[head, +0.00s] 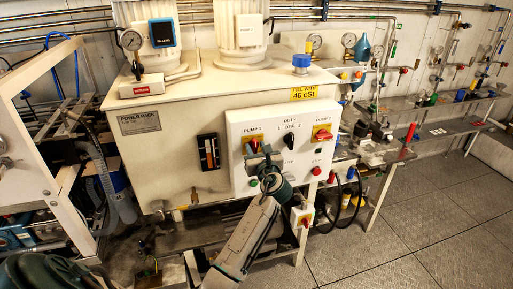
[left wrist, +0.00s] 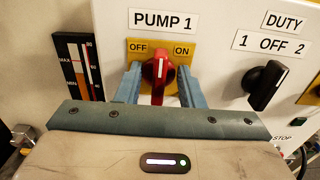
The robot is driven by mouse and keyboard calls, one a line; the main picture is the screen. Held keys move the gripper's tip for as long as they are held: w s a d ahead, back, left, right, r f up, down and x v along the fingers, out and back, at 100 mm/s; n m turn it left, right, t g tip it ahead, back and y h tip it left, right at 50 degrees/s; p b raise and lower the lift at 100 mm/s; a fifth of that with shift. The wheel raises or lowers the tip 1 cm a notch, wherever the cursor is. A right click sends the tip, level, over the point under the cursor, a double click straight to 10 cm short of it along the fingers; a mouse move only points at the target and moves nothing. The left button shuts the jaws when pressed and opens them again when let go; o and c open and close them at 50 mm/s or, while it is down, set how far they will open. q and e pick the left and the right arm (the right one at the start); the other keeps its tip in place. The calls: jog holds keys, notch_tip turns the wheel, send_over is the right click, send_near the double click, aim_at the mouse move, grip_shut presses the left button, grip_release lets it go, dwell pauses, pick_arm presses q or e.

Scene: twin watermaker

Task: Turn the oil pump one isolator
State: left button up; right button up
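The oil pump one isolator is a red rotary handle on a yellow plate (head: 246,139), under the label PUMP 1 on the white control box. In the left wrist view the red handle (left wrist: 158,72) stands about upright, its white mark at the top between OFF and ON. My left gripper (head: 260,152) is in front of it and partly covers it in the head view. In the left wrist view the left gripper (left wrist: 160,88) is open, one blue-grey finger on each side of the handle. A gap shows on the right; contact on the left is unclear. My right gripper is not in view.
The black DUTY selector (left wrist: 266,84) sits close to the right of my left gripper. The PUMP 2 isolator (head: 322,134) is further right on the control box (head: 275,119). A level gauge (left wrist: 78,62) is to the left. Open floor (head: 400,225) lies at right.

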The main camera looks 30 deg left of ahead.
pick_arm(q)
grip_shut()
